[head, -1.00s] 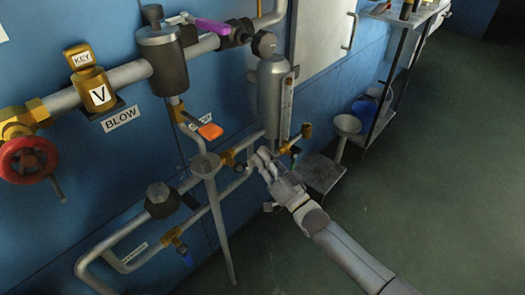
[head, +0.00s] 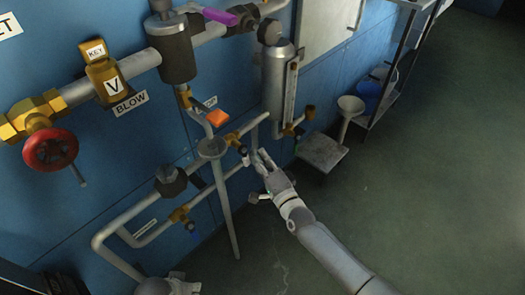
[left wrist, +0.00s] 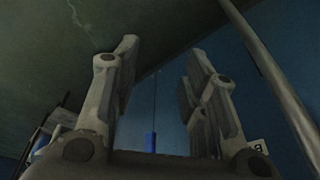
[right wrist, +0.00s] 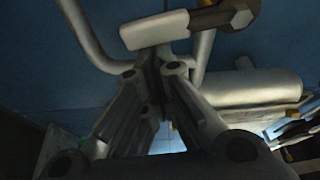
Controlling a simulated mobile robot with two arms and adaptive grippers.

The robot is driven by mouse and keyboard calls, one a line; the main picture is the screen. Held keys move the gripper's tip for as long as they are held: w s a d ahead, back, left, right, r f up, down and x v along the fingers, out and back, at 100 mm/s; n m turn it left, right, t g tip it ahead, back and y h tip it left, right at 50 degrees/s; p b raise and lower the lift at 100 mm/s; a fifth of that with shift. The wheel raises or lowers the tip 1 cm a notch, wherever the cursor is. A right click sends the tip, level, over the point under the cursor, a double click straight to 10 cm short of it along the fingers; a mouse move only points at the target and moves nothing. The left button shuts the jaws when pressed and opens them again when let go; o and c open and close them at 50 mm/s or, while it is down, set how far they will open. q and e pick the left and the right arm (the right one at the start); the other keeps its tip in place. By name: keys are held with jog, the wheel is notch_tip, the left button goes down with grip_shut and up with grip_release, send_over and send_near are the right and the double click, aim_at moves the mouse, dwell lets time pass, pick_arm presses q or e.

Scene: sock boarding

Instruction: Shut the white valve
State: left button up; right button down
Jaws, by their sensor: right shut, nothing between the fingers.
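The white valve shows in the head view as a brass body (head: 231,140) on the thin lower pipe, with a small pale handle (head: 245,159) beside my right gripper. In the right wrist view its pale lever (right wrist: 152,30) lies across, just beyond my fingertips. My right gripper (head: 262,158) is shut and empty, right of the handle; its fingers meet in the right wrist view (right wrist: 150,72). I cannot tell whether they touch the lever. My left gripper (left wrist: 158,75) has its fingers apart with nothing between them in the left wrist view.
An orange-handled valve (head: 217,117), a blue-handled valve (head: 181,214), a purple lever (head: 220,16) and a red handwheel (head: 50,150) are on the surrounding pipes. A small platform (head: 321,152) is right; the floor is open.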

pick_arm(q)
jog(key=shift+s+f+p, duration=0.2)
jog(key=shift+f+p, duration=0.1)
jog(key=shift+f, duration=1.2)
pick_arm(e)
jog(key=shift+s+a+f+m+g, duration=0.3)
jog(key=shift+s+a+m, duration=0.15)
jog(key=shift+m, duration=0.55)
jog(key=shift+w, duration=0.1)
